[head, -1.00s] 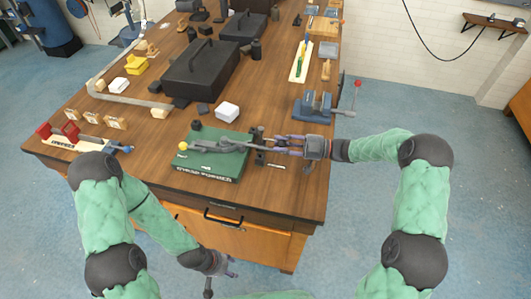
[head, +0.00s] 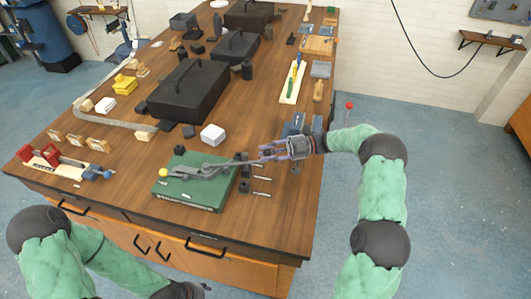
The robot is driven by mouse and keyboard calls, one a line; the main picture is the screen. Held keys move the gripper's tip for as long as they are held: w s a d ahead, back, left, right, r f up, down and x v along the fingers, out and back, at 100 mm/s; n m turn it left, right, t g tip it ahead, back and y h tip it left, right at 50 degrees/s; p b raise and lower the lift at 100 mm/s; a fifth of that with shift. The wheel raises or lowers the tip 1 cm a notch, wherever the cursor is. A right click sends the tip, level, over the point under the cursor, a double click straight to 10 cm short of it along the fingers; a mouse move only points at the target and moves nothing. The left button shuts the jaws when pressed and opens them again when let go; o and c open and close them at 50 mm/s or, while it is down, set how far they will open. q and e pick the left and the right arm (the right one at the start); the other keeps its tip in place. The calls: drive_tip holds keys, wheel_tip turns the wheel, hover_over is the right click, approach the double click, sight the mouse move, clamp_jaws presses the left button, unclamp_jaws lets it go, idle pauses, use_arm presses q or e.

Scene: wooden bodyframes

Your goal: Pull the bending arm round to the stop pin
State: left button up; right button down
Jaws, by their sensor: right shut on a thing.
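The green bender base (head: 192,194) sits near the front edge of the wooden table. A grey metal bending arm (head: 212,169) lies across its top, with a yellow knob (head: 163,172) at the left end. My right gripper (head: 268,154) reaches in from the right and is shut on the arm's right end, beyond the base. Small dark posts (head: 244,186) stand just right of the base; I cannot tell which is the stop pin. My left gripper (head: 192,290) is low at the bottom edge, away from the bender, partly cut off, its fingers unclear.
A blue vise (head: 297,126) stands close behind my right gripper. A white block (head: 213,135) and a black case (head: 188,90) lie behind the base. A red clamp fixture (head: 47,156) is at the left.

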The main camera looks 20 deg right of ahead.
drive_tip(key=shift+r, duration=0.1)
drive_tip(key=c, duration=0.9)
unclamp_jaws()
drive_tip(key=shift+c, duration=0.2)
drive_tip(key=s+d, duration=0.1)
drive_tip(key=d, duration=1.1)
drive_tip(key=shift+s, duration=0.25)
